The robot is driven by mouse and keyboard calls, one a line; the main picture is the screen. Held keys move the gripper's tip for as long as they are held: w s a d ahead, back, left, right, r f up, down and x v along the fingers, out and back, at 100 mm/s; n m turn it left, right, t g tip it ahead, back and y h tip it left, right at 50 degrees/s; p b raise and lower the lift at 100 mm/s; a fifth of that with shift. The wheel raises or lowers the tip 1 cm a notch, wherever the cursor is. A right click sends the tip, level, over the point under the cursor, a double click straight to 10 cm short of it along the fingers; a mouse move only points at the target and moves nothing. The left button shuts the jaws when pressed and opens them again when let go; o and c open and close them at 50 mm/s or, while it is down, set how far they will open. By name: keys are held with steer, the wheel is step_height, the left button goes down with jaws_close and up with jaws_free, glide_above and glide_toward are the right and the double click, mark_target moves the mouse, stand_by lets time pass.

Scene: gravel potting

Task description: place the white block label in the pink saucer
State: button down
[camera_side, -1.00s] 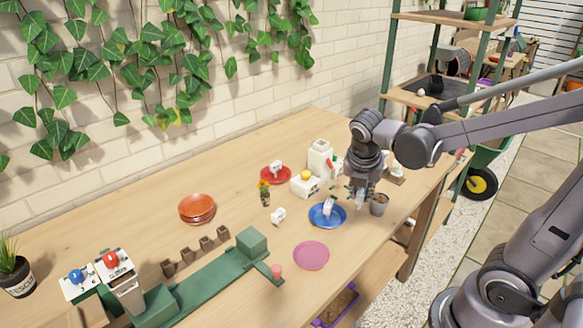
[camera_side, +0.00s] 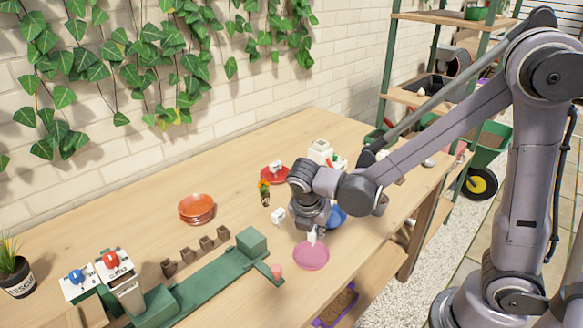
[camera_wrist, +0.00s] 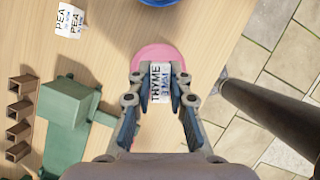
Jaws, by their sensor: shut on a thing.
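My gripper (camera_wrist: 162,78) is shut on a white block label (camera_wrist: 161,88) with dark lettering that reads THYME. In the side view the held label (camera_side: 312,236) hangs below my gripper (camera_side: 313,228), over the back part of the pink saucer (camera_side: 311,258). I cannot tell whether the label touches the saucer. In the wrist view the pink saucer (camera_wrist: 150,52) lies behind the label and fingers, which hide part of it. The rest of the saucer looks empty.
A white PEA block (camera_wrist: 70,20) stands on the table to the left. The blue saucer (camera_side: 338,217) is partly hidden behind my arm. A green stand (camera_side: 205,278) and small brown pots (camera_side: 205,243) are left of the pink saucer.

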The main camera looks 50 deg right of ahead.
mark_target(312, 241)
steer(key=shift+a+f, duration=0.1)
steer(key=shift+f, duration=2)
steer(key=shift+f, duration=0.15)
steer(key=c, duration=1.3)
jaws_free()
steer(key=shift+o, duration=0.2)
steer(key=v, duration=1.2)
steer(key=s+d+r+m+t+y, duration=0.2)
steer(key=d+m, duration=0.1)
steer(key=m, duration=0.8)
steer(key=s+d+r+m+t+y, duration=0.2)
steer(key=s+d+m+t, duration=0.1)
steer(key=m, duration=0.8)
steer(key=shift+m, duration=0.3)
